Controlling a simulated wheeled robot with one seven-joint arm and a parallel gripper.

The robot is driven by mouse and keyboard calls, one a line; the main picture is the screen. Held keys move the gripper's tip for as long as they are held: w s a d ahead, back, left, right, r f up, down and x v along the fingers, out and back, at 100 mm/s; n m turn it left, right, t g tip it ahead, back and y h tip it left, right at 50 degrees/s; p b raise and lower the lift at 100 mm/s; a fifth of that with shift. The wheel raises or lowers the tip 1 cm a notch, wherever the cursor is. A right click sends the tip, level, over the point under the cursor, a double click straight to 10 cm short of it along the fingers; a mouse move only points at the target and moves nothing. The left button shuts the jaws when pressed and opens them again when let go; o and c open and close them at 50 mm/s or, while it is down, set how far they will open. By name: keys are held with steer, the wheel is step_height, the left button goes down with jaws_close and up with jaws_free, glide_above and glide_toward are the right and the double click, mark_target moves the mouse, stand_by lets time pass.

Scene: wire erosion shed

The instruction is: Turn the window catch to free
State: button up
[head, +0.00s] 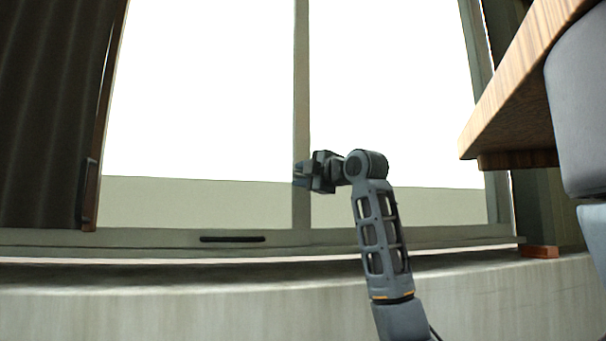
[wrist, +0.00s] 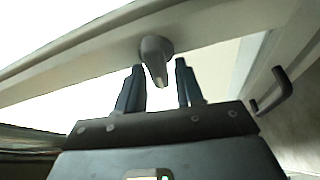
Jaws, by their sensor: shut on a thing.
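The window catch (wrist: 155,47) is a small grey knob with a short tapered lever, fixed on the pale window bar. In the wrist view its lever hangs down, tilted slightly, between my two fingers. My gripper (wrist: 159,68) is shut on the catch lever, one dark finger on each side. In the head view my gripper (head: 299,174) is at the middle upright of the window (head: 302,90), and it hides the catch there.
A black bar handle (head: 233,239) sits on the lower window rail. A wooden top (head: 525,75) juts in at the upper right. A small reddish-brown block (head: 539,252) lies on the sill at right.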

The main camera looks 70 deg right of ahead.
steer(key=shift+f+n+g+y, duration=0.15)
steer(key=shift+n+g+y, duration=0.2)
steer(key=shift+n, duration=0.65)
steer(key=o, duration=0.7)
steer(key=shift+b+v, duration=0.85)
steer(key=shift+v, duration=3.05)
